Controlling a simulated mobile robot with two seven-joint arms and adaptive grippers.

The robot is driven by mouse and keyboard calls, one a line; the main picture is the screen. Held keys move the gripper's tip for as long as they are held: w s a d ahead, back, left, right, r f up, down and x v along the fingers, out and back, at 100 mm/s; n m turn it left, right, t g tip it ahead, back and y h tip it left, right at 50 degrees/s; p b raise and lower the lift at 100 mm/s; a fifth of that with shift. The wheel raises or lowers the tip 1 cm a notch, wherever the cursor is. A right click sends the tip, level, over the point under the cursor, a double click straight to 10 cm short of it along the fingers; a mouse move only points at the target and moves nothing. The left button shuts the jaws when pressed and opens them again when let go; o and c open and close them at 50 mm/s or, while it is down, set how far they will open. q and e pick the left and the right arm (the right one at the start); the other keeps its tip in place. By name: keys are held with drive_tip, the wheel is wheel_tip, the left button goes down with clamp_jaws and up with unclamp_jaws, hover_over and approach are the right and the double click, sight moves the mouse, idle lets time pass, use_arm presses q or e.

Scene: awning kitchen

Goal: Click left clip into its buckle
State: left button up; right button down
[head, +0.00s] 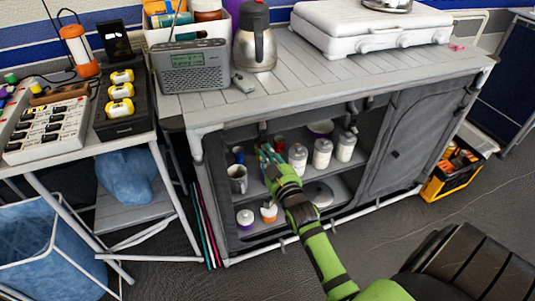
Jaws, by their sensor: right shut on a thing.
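My right gripper (268,156) reaches in from the lower right on a green arm, in front of the cabinet's open left bay. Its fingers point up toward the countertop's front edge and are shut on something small. A dark strap piece (263,129) hangs just above the fingertips, so the held thing looks like the left clip; the fingers hide most of it. Another dark strap piece (352,117) hangs further right along the bay's top. The left buckle cannot be made out, nor whether clip and buckle touch. My left gripper is not in view.
Behind the gripper, shelves hold a metal mug (238,179), white jars (322,153) and a small orange-and-white container (269,211). The countertop (300,78) carries a radio (193,68), a steel jug (255,40) and a white stove (370,30). The right bay's grey door (405,135) is closed.

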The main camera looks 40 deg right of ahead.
drive_tip(key=shift+s+d, duration=0.1)
drive_tip(key=shift+d, duration=0.05)
drive_tip(key=c, duration=1.2)
unclamp_jaws()
drive_tip(key=shift+s+r, duration=0.1)
drive_tip(key=shift+r, duration=0.05)
drive_tip(key=shift+o, duration=0.2)
drive_tip(key=v, duration=1.2)
